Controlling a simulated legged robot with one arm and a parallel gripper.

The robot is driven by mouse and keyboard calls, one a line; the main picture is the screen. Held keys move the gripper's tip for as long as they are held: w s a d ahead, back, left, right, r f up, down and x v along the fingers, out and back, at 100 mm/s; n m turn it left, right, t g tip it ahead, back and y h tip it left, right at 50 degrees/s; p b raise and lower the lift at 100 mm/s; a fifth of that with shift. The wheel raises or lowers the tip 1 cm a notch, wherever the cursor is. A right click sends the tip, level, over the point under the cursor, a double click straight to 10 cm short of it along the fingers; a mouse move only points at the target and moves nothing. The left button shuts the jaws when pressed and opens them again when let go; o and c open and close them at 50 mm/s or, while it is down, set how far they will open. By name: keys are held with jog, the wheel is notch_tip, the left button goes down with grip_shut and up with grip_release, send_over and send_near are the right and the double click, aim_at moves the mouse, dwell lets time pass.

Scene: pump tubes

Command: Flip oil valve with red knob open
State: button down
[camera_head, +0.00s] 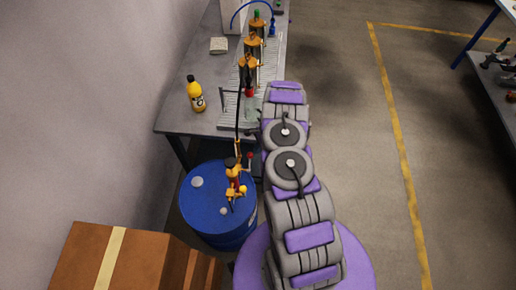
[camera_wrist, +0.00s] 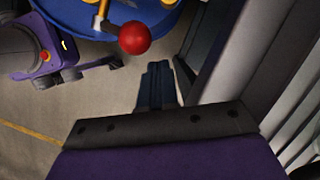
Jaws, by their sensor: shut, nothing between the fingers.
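The red knob (camera_wrist: 134,38) is a round ball in the upper middle of the wrist view, on a metal stem beside the blue drum (camera_wrist: 70,14). In the head view the red knob (camera_head: 249,155) sits small at the right of the brass-coloured pump fittings (camera_head: 234,178) on top of the blue drum (camera_head: 210,225). My gripper (camera_wrist: 158,68) is shut and empty, with its dark fingers just below and right of the knob in the picture. A gap shows between the fingertips and the knob. In the head view my arm hides the gripper.
A grey workbench (camera_head: 172,119) behind the drum holds a yellow bottle (camera_head: 195,94) and several amber cylinders (camera_head: 253,47). A brown cardboard box (camera_head: 85,265) stands at the front left. Open floor (camera_head: 350,130) lies to the right of my arm.

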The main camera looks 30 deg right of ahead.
jog(key=shift+s+a+f, duration=0.15)
jog(key=shift+s+a, duration=0.25)
jog(key=shift+s, duration=0.2)
jog(key=d+r, duration=0.2)
jog(key=w+d+r+p, duration=0.1)
jog(key=d+r, duration=0.5)
jog(key=shift+w+r, duration=0.1)
jog(key=shift+w, duration=0.25)
jog(key=shift+w+d+r, duration=0.1)
jog(key=shift+d+r, duration=0.1)
jog(key=shift+d, duration=0.2)
jog(key=shift+d, duration=0.15)
jog(key=shift+a, duration=0.2)
